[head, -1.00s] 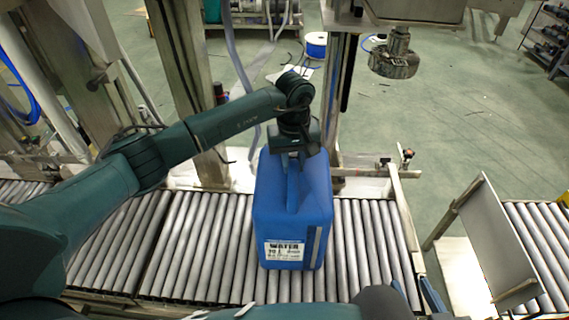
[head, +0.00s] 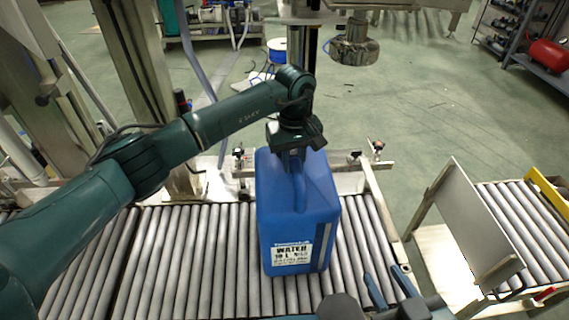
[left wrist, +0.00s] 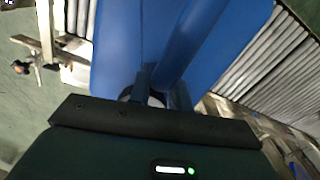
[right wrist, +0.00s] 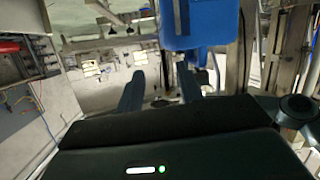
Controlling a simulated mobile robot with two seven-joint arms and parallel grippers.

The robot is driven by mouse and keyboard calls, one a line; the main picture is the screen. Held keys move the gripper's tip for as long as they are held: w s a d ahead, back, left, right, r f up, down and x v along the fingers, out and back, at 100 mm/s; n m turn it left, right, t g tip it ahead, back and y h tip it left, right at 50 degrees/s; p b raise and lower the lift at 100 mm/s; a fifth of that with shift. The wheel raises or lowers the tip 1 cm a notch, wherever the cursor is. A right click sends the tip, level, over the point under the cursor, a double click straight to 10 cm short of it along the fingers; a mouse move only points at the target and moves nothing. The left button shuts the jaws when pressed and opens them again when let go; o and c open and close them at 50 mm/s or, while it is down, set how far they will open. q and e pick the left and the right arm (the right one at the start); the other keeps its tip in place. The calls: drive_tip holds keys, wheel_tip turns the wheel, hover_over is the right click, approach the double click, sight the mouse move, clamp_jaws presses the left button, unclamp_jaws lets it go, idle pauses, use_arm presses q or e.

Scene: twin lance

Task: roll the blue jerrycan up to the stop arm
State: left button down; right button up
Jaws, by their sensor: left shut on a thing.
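The blue jerrycan (head: 275,225) stands upright on the roller conveyor (head: 175,255), its white WATER label facing me. My left gripper (head: 296,156) reaches over its top and is shut on its handle; the left wrist view shows the fingers (left wrist: 160,92) at the handle. Several bare rollers lie between the can and the metal side frame at the conveyor's right end. A metal rail with knobs (head: 350,167) runs behind the can; I cannot tell which part is the stop arm. My right gripper (head: 389,284) is open and empty, low to the right of the can.
A tilted metal plate (head: 465,225) stands right of the conveyor end, with a second roller conveyor (head: 520,220) beyond it. A post and a hanging round fixture (head: 355,48) stand behind the rail. Free rollers lie left of the can.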

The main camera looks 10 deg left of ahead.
use_arm(q)
drive_tip(key=shift+w+d+f, duration=0.15)
drive_tip(key=shift+d, duration=0.5)
use_arm(e)
drive_tip(key=shift+w+t, duration=0.15)
drive_tip(key=shift+t, duration=0.25)
use_arm(q)
drive_tip(key=shift+b, duration=0.3)
